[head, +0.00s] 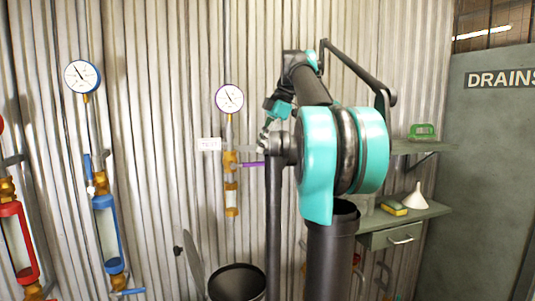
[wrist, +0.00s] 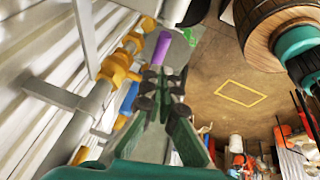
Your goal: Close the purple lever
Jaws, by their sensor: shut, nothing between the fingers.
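The purple lever (head: 252,164) sticks out roughly level to the right from a brass valve (head: 230,162) on the thin wall pipe under a round gauge (head: 229,98). In the wrist view the purple lever (wrist: 161,47) shows just beyond my fingertips, beside the brass fittings (wrist: 118,68). My gripper (head: 263,146) points down just above the lever in the head view. It also shows in the wrist view (wrist: 163,78), its fingers shut and empty. I cannot tell whether the fingertips touch the lever. My arm hides part of the wall to the right.
Blue-framed (head: 106,230) and red-framed (head: 18,245) sight glasses stand on pipes at the left. An open dark bin (head: 237,283) is below the valve. At the right, a shelf (head: 425,212) holds a white funnel (head: 415,197) and a sponge (head: 393,208).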

